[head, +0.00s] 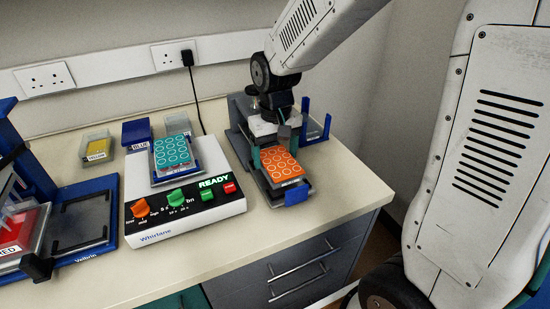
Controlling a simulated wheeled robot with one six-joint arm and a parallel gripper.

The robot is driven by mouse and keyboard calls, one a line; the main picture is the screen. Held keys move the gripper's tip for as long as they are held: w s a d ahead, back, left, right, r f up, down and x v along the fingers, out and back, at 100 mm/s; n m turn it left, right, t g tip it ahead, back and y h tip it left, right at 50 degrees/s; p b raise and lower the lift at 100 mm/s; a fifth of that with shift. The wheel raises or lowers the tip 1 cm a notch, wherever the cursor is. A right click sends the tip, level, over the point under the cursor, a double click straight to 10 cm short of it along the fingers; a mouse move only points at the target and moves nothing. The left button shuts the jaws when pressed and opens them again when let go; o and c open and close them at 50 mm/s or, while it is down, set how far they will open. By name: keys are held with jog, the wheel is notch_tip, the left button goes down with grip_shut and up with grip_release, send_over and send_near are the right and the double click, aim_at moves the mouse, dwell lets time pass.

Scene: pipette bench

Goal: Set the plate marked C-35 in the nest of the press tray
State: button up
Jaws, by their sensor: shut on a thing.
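An orange plate (280,165) with a grid of pale rings is at the front of the press (241,128), over the press tray (276,197), which has a blue front tab (297,195). A label on the plate's front edge is too small to read. My gripper (285,139) is at the plate's rear edge, shut on it. The plate hides the tray's nest, so I cannot tell whether it is seated or held just above. A teal plate (173,152) with rings sits on the white Whirlane machine (187,208).
The Whirlane shows READY above its knobs and buttons. Left are a blue-framed device (85,220) with a red plate (15,232), a yellow-filled box (96,148) and a blue box (136,134). The bench (215,252) is clear along its front edge, above drawers (292,266).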

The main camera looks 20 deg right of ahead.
jog(key=shift+f, duration=0.9)
jog(key=shift+f, duration=0.2)
jog(key=o, duration=1)
notch_tip(320, 180, up, 13)
jog(key=shift+t, duration=0.6)
jog(key=s+d, duration=0.1)
jog(key=s, duration=0.6)
jog(key=s+d, duration=0.1)
jog(key=s, duration=0.6)
jog(key=s+d+r, duration=0.1)
jog(key=s, duration=0.7)
